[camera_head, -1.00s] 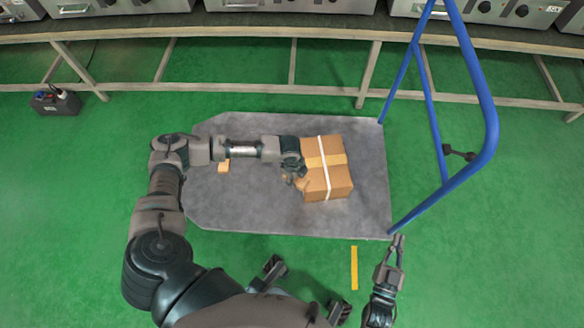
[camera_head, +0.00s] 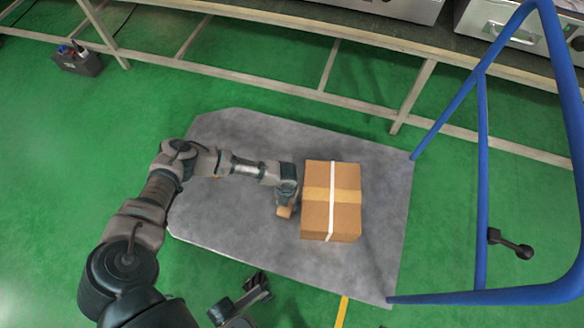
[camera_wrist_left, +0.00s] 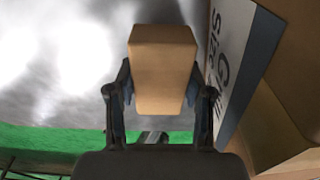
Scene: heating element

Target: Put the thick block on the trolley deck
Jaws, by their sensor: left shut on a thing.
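The trolley deck (camera_head: 250,240) is a grey panel with a blue handle frame (camera_head: 482,180) at its right end. My left gripper (camera_head: 286,202) is over the deck, just left of a large cardboard box. It is shut on a tan block (camera_head: 284,212), seen as the thick block. In the left wrist view the block (camera_wrist_left: 163,62) sits between both fingers of the gripper (camera_wrist_left: 160,95). I cannot tell whether its underside touches the deck. A small tan patch (camera_head: 216,177) shows beside my left forearm, mostly hidden.
The cardboard box (camera_head: 345,215) with a white strap stands on the deck's right part; its side fills the right of the wrist view (camera_wrist_left: 270,120). The deck's left part is bare. A bench with steel units (camera_head: 515,25) runs behind, and a dark bin (camera_head: 78,62) stands at far left.

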